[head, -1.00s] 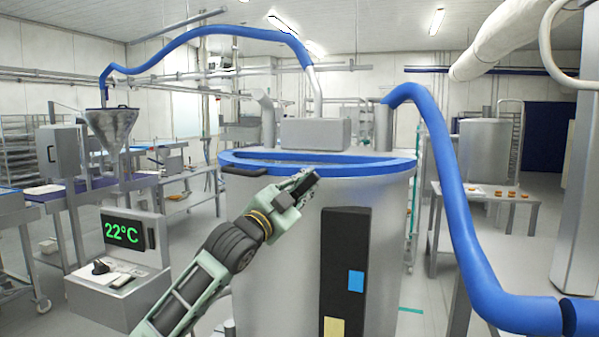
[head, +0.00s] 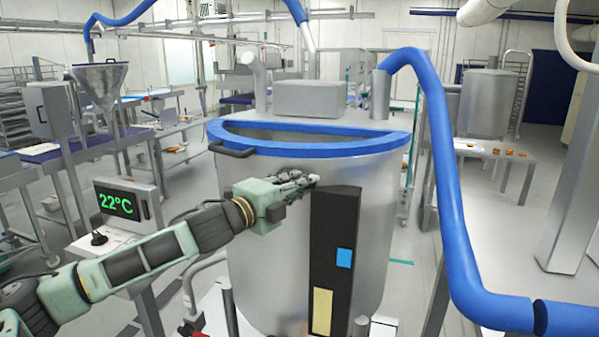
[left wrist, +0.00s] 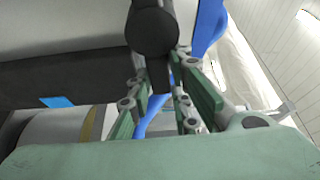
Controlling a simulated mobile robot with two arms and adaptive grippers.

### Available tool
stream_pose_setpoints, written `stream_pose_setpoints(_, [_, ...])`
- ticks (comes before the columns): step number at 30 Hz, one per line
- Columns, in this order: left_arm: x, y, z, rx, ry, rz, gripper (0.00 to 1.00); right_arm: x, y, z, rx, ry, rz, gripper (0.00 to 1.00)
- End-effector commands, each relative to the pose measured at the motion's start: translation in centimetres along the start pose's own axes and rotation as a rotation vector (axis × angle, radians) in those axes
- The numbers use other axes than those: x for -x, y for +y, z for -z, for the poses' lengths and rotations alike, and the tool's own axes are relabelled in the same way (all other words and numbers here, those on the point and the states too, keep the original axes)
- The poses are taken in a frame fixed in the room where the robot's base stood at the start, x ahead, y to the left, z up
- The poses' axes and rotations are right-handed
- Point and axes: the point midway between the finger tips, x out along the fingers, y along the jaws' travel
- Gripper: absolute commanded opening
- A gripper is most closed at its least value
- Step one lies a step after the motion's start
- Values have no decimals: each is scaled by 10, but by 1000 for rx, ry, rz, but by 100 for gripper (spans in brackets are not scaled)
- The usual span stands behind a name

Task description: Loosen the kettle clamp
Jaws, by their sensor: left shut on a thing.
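The kettle (head: 280,255) is a large silver vessel with a blue rim (head: 310,148), a dark side handle and a black panel (head: 334,215) on its front. My left gripper (head: 302,181) is at the kettle's front wall, below the rim and beside the panel's top. In the left wrist view, my left gripper (left wrist: 160,85) is shut on a dark, round-ended part (left wrist: 153,30), which looks like the clamp's handle. In the head view the fingers mostly hide this part. How tight the clamp is cannot be told. My right gripper is not in view.
A blue hose (head: 440,170) curves down on the kettle's right. A display reading 22°C (head: 118,203) stands at the left. A steel funnel (head: 100,85) is behind it. A table with small brown items (head: 495,152) stands at the right. Open floor lies between.

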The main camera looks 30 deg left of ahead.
Motion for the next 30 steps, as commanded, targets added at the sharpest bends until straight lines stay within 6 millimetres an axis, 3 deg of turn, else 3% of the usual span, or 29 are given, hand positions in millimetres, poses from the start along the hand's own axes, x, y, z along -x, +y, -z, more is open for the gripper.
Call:
stream_pose_setpoints(4, [0,2,0,-30,1,-17,0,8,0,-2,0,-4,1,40])
stream_pose_setpoints(19, [0,6,0,-48,1,-24,0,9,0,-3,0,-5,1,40])
stream_pose_setpoints(20, [0,6,0,-48,1,-24,20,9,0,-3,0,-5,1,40])
stream_pose_setpoints(21, [0,6,1,-48,1,-24,24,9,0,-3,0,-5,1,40])
stream_pose_setpoints(26, [0,5,0,-46,1,-22,38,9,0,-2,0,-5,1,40])
stream_pose_setpoints(30, [0,4,0,-46,1,-21,38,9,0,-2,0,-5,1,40])
